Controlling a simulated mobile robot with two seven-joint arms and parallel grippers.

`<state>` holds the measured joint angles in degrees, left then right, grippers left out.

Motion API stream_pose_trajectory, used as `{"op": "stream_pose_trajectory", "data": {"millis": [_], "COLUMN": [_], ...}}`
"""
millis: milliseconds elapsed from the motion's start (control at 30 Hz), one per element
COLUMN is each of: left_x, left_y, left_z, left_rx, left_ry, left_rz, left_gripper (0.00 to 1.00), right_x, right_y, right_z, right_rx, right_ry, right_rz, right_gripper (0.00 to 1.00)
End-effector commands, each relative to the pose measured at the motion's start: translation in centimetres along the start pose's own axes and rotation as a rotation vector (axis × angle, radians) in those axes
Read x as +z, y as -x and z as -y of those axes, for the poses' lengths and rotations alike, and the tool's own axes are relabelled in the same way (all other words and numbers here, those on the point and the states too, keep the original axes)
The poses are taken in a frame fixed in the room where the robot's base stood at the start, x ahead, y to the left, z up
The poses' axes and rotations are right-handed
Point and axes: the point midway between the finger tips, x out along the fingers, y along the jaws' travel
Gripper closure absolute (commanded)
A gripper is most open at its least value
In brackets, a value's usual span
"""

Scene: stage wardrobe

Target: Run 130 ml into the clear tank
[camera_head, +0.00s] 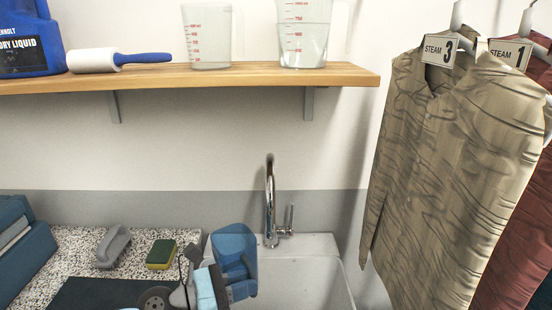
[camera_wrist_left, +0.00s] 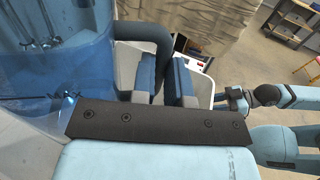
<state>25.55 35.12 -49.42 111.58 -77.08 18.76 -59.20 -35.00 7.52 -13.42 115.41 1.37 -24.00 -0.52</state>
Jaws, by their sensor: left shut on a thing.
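A see-through blue tank (camera_head: 236,242) is at the sink's left edge, just left of the chrome tap (camera_head: 270,195). In the left wrist view the tank (camera_wrist_left: 60,60) fills the left side. I see no water in it. My left gripper (camera_head: 228,285) is shut on the tank's dark handle (camera_wrist_left: 153,35); the handle passes between the blue finger pads (camera_wrist_left: 166,75). The tap's lever (camera_head: 290,217) stands on its right. No stream shows. In the left wrist view my right arm shows at the right, and its gripper end (camera_wrist_left: 232,100) is too small to read.
The white sink (camera_head: 315,275) is partly hidden by my gripper. A shelf (camera_head: 200,77) holds an empty-looking measuring jug (camera_head: 208,40), one with water (camera_head: 303,45), a lint roller (camera_head: 95,60) and a blue bottle (camera_head: 30,30). A sponge (camera_head: 161,255) lies on the counter. Shirts (camera_head: 450,160) hang right.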

Motion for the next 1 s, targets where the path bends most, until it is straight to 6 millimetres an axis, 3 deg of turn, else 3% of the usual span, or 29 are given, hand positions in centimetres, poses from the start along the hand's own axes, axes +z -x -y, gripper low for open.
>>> {"op": "stream_pose_trajectory", "data": {"millis": [133, 667, 1000], "left_x": [0.7, 1.2, 1.4], "left_y": [0.6, 1.8, 4.6], "left_z": [-1.4, -3.6, -7.1], "left_rx": [0.08, 0.252, 0.526], "left_ry": [-0.012, 0.0, 0.005], "left_rz": [-0.003, -0.001, -0.002], "left_gripper": [1.0, 1.0, 1.0], "right_x": [0.0, -0.1, -0.1], "right_y": [0.0, 0.0, 0.0], "right_z": [0.0, 0.0, 0.0], "right_rx": [0.0, 0.0, 0.0], "right_ry": [0.0, 0.0, 0.0], "right_rz": [0.0, -0.001, -0.002], "right_gripper": [0.62, 0.62, 0.62]}}
